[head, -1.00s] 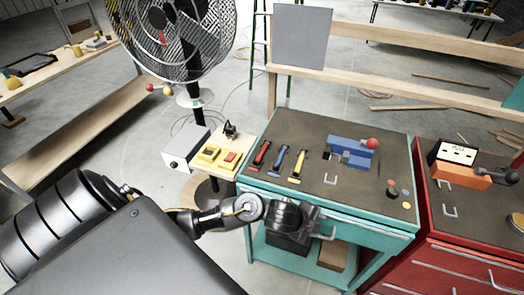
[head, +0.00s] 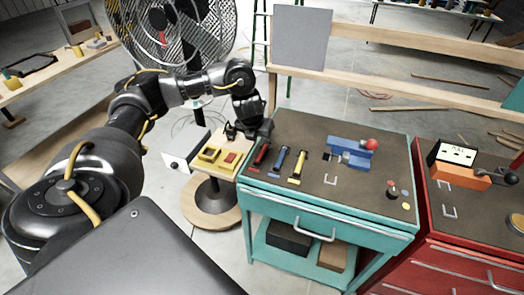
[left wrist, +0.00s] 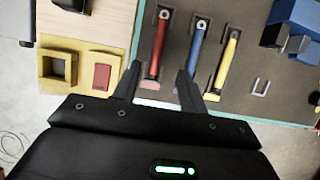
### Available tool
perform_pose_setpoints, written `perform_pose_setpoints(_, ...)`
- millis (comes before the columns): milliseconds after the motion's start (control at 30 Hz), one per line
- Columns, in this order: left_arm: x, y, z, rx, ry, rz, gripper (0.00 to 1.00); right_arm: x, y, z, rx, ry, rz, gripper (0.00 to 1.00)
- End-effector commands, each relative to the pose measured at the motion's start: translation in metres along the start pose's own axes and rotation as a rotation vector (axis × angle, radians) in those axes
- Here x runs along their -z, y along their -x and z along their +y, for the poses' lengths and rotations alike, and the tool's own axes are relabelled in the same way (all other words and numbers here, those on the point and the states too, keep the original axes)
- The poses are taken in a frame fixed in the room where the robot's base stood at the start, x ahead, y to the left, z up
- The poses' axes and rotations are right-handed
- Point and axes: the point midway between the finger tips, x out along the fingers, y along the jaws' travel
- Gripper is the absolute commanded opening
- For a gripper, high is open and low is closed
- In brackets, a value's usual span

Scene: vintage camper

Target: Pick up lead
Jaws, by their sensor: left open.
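Three slim coloured pieces that could be leads lie in a row on the dark top of the teal cabinet (head: 320,221): red (head: 261,155), blue (head: 279,161) and yellow (head: 298,167). I cannot tell which one is the lead. My left gripper (head: 250,136) is open, pointing down over the cabinet's left edge near the red piece. In the left wrist view the red piece (left wrist: 157,50) lies ahead, between the lines of the open fingers (left wrist: 157,82). The blue piece (left wrist: 198,48) and yellow piece (left wrist: 228,62) are to its right. My right gripper is out of view.
A small wooden stand with yellow boxes (head: 209,155) adjoins the cabinet on the left. A blue device with a red knob (head: 371,144) sits on the top. A large fan (head: 190,30) stands behind. A red cabinet (head: 450,245) is at right.

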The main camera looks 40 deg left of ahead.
Motion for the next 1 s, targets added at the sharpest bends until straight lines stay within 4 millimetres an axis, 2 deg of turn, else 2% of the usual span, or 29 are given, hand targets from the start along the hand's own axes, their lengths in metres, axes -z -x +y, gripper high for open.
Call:
perform_pose_setpoints(200, 0.004, -0.039, -0.001, 0.002, 0.003, 0.004, 0.43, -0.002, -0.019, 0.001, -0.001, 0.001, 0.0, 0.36)
perform_pose_setpoints(300, 0.002, -0.05, -0.001, 0.002, 0.003, 0.001, 0.43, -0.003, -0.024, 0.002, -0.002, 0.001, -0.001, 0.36)
perform_pose_setpoints(567, 0.001, -0.056, -0.001, 0.002, 0.001, 0.0, 0.43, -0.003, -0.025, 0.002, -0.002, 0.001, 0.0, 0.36)
perform_pose_setpoints(800, 0.002, -0.087, 0.003, 0.003, 0.005, 0.004, 0.43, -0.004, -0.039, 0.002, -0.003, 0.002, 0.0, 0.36)
perform_pose_setpoints(1000, -0.001, -0.103, 0.004, 0.001, 0.002, 0.0, 0.43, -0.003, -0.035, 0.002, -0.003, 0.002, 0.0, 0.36)
